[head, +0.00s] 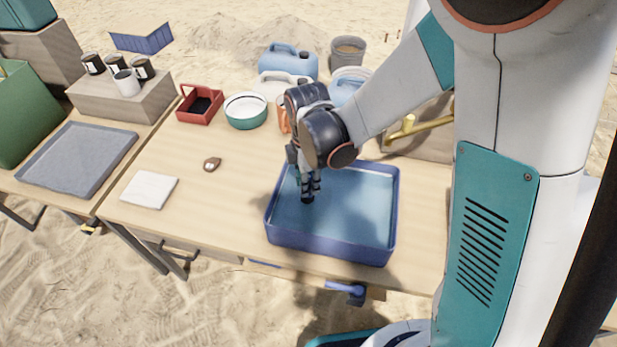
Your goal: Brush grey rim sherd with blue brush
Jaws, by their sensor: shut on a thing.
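My gripper (308,196) points down inside the blue-walled basin (330,244), over its left part. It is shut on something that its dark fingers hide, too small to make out. The basin holds what looks like clear water. A small brown sherd-like piece (212,164) with a pale patch lies on the table left of the basin, apart from my gripper. I cannot make out a grey rim sherd or a blue brush for certain.
A folded white cloth (150,190) lies at the table's left. A red caddy (199,105) and a teal-sided bowl (246,111) stand at the back. A grey tray (77,160) lies on the left table. The wood between cloth and basin is mostly clear.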

